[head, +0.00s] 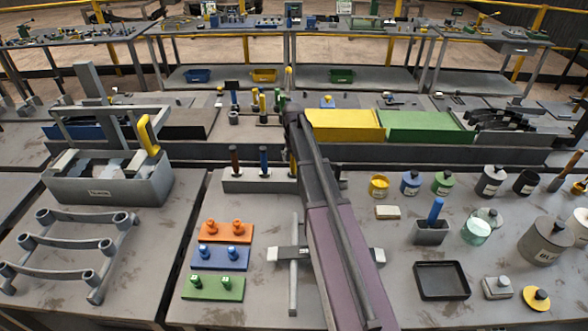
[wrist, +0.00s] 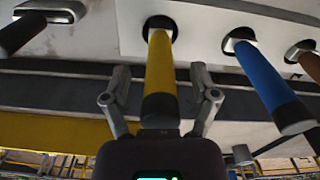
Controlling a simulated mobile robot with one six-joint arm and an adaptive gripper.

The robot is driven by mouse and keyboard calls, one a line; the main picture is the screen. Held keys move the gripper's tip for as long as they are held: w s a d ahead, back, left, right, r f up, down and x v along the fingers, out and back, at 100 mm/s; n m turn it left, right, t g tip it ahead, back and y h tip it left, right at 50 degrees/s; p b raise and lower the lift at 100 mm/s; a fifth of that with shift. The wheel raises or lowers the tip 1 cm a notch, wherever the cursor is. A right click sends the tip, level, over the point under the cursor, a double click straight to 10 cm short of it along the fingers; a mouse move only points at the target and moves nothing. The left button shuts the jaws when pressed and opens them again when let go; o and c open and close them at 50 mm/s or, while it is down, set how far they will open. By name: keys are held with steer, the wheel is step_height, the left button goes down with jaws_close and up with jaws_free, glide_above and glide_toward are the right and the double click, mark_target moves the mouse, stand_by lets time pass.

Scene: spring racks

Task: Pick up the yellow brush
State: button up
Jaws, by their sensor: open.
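The yellow brush (wrist: 161,68) stands by its yellow handle in a dark round hole of the pale rack (wrist: 100,30). Its dark end points toward my wrist. My gripper (wrist: 162,103) is open, with one finger on each side of the handle and visible gaps to it. In the head view, a small part of the yellow brush (head: 293,165) shows beside my arm on the grey rack (head: 236,184). My arm hides the gripper and part of the rack there.
A blue-handled brush (wrist: 258,72) stands to the right of the yellow one in the wrist view. A yellow bin (head: 345,124) lies behind the rack.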

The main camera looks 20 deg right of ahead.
steer(key=shift+c, duration=0.2)
jaws_close()
steer(key=shift+r, duration=0.1)
step_height(320, 180, up, 10)
steer(key=p, duration=1)
stand_by(0.8)
